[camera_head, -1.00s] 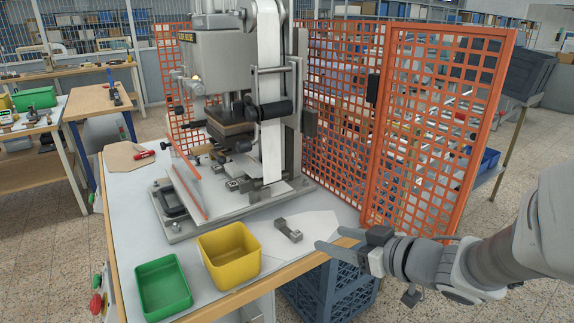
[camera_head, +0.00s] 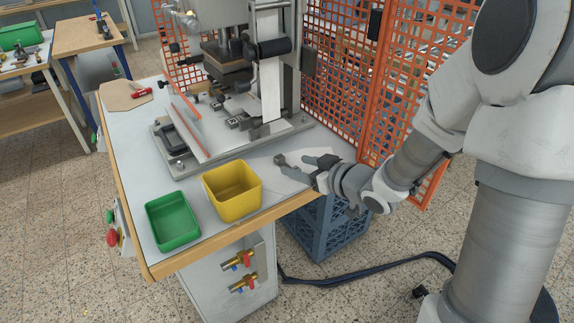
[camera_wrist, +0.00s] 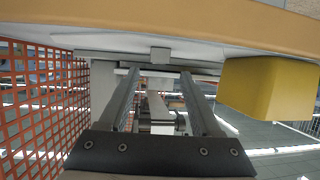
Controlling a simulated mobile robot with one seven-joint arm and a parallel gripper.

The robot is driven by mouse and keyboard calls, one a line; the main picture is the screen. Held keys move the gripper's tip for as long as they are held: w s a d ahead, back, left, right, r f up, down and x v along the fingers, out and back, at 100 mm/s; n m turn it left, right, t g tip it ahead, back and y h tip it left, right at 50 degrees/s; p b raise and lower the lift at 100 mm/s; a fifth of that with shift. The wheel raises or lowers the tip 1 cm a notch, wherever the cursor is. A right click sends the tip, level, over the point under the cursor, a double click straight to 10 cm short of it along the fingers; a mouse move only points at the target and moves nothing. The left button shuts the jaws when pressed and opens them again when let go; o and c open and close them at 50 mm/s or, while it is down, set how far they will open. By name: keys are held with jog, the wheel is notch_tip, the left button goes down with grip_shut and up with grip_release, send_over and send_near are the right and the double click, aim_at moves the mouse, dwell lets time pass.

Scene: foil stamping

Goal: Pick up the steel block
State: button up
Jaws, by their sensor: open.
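The small grey steel block (camera_head: 281,160) lies on the white worktable near its front right corner, in front of the press. In the head view one end shows and the rest is hidden by my gripper. My gripper (camera_head: 303,163) is open and low over the table corner, its fingers reaching left at the block. In the wrist view, which is upside down, the block (camera_wrist: 160,54) shows centred, in line with the gap of my gripper (camera_wrist: 160,73). I cannot tell whether the fingertips are on either side of it.
A yellow bin (camera_head: 232,207) and a green bin (camera_head: 173,235) stand left of my gripper on the table. The press (camera_head: 262,123) stands behind the block. An orange mesh guard (camera_head: 345,87) is behind and right. A blue crate (camera_head: 325,236) is on the floor below.

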aim_at(282, 159)
jog(key=x, duration=0.6)
jog(key=shift+w, duration=0.3)
grip_shut()
